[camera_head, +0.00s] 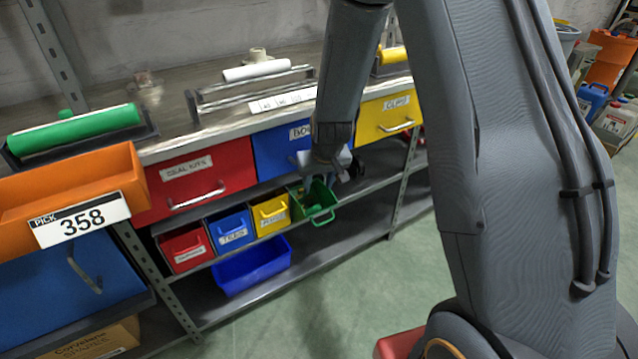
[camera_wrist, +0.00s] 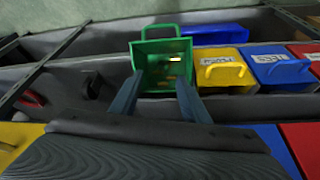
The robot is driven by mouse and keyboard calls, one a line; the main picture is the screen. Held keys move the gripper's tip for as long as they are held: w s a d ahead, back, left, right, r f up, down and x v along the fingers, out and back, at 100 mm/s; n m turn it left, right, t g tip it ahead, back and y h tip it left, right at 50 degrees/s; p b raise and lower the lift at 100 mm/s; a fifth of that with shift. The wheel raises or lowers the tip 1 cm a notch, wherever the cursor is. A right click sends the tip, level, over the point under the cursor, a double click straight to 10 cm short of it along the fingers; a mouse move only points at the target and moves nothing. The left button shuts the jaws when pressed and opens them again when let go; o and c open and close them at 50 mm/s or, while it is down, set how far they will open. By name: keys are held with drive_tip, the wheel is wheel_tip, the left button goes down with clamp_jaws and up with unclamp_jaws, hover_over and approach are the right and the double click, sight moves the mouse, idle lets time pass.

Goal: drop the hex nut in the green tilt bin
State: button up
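The green tilt bin (camera_head: 322,216) is tipped open at the right end of the row of small bins under the drawers. In the wrist view the green bin (camera_wrist: 161,46) is ahead of my gripper, its mouth facing the camera. My gripper (camera_wrist: 156,88) is open, its two fingers apart at the near side of the bin's mouth, with nothing seen between them. In the head view my gripper (camera_head: 335,172) is just above the bin. A small yellowish spot shows inside the bin; I cannot tell whether it is the hex nut.
Yellow (camera_head: 270,214), blue (camera_head: 231,230) and red (camera_head: 185,249) tilt bins stand left of the green one. Red (camera_head: 194,182), blue and yellow (camera_head: 386,118) drawers are above. A blue tub (camera_head: 252,268) sits on the lower shelf. The floor in front is clear.

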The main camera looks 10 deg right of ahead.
drive_tip(key=p+v, duration=0.3)
drive_tip(key=v, duration=0.4)
drive_tip(key=shift+r+p, duration=0.35)
drive_tip(key=shift+s, duration=0.25)
drive_tip(key=s+r+g+p, duration=0.1)
drive_tip(key=s+r+p, duration=0.1)
drive_tip(key=s+r, duration=0.3)
drive_tip(key=s+d+r+g+p, duration=0.1)
drive_tip(key=s+r, duration=0.5)
drive_tip(key=s, duration=0.7)
drive_tip(key=s+d+r+g+p, duration=0.1)
drive_tip(key=s+r+p, duration=0.3)
drive_tip(key=s, duration=0.5)
drive_tip(key=shift+s+r+m+g, duration=0.3)
drive_tip(key=shift+r+g, duration=0.35)
drive_tip(key=shift+g, duration=0.05)
drive_tip(key=shift+c, duration=0.4)
